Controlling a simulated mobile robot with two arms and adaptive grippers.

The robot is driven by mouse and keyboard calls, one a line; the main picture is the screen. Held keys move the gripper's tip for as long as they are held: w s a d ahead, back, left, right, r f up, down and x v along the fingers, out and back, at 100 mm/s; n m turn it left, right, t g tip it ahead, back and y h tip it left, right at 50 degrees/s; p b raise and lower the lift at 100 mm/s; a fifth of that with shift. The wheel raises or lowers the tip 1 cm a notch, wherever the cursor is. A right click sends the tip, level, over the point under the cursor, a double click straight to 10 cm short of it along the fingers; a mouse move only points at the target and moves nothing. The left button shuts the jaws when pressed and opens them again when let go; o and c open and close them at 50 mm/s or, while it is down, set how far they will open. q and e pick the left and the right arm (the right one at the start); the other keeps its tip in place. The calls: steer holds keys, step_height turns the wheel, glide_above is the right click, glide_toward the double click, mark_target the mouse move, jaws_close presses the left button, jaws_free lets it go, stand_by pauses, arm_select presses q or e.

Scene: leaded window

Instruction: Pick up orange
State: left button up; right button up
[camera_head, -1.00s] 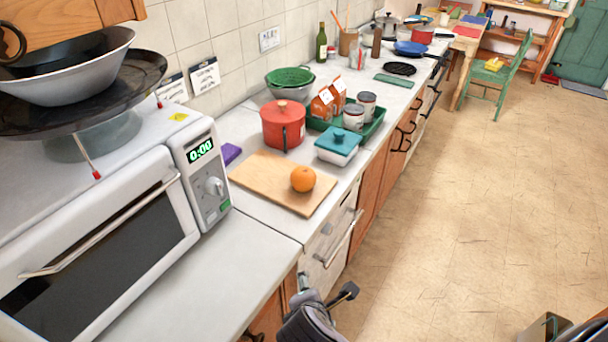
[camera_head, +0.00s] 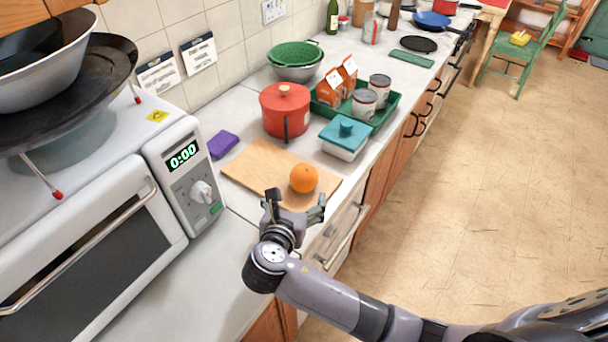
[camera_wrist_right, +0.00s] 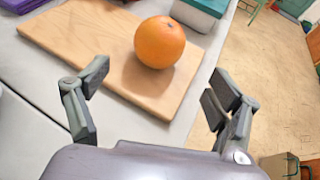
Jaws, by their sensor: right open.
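The orange (camera_head: 303,178) sits on a wooden cutting board (camera_head: 252,172) on the counter. In the right wrist view the orange (camera_wrist_right: 160,42) lies ahead of the fingers, near the board's right edge. My right gripper (camera_head: 293,202) is open and empty, just in front of the orange at the board's near edge. In the right wrist view its two fingers (camera_wrist_right: 158,98) are spread wide, with the orange beyond the gap between them and not touched. My left gripper is not in view.
A microwave (camera_head: 180,155) stands left of the board. A red pot (camera_head: 285,112), a teal-lidded container (camera_head: 344,138) and a green tray (camera_head: 385,112) with cartons and cans stand behind it. A purple sponge (camera_head: 222,145) lies by the microwave. Open floor is on the right.

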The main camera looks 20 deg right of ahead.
mark_target(301, 185)
steer(key=x, duration=0.3)
steer(key=shift+w+d+f, duration=0.1)
steer(key=shift+w+d, duration=0.1)
steer(key=shift+w, duration=0.15)
steer(key=shift+w+d+p, duration=0.15)
steer(key=shift+w+p, duration=0.15)
steer(key=shift+p, duration=0.1)
steer(key=p+x, duration=0.1)
steer(key=x, duration=0.2)
steer(key=shift+w+d+f, duration=0.1)
steer(key=shift+w+f, duration=0.05)
steer(key=shift+w, duration=0.25)
steer(key=shift+w+d+f, duration=0.1)
steer(key=shift+w+f, duration=0.1)
steer(key=shift+w, duration=0.05)
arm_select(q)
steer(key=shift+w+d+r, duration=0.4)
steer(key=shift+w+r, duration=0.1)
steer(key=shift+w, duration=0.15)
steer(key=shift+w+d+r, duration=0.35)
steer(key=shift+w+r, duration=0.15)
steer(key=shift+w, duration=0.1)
arm_select(e)
steer(key=shift+c, duration=0.2)
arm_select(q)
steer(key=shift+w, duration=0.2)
arm_select(e)
steer(key=c, duration=1.4)
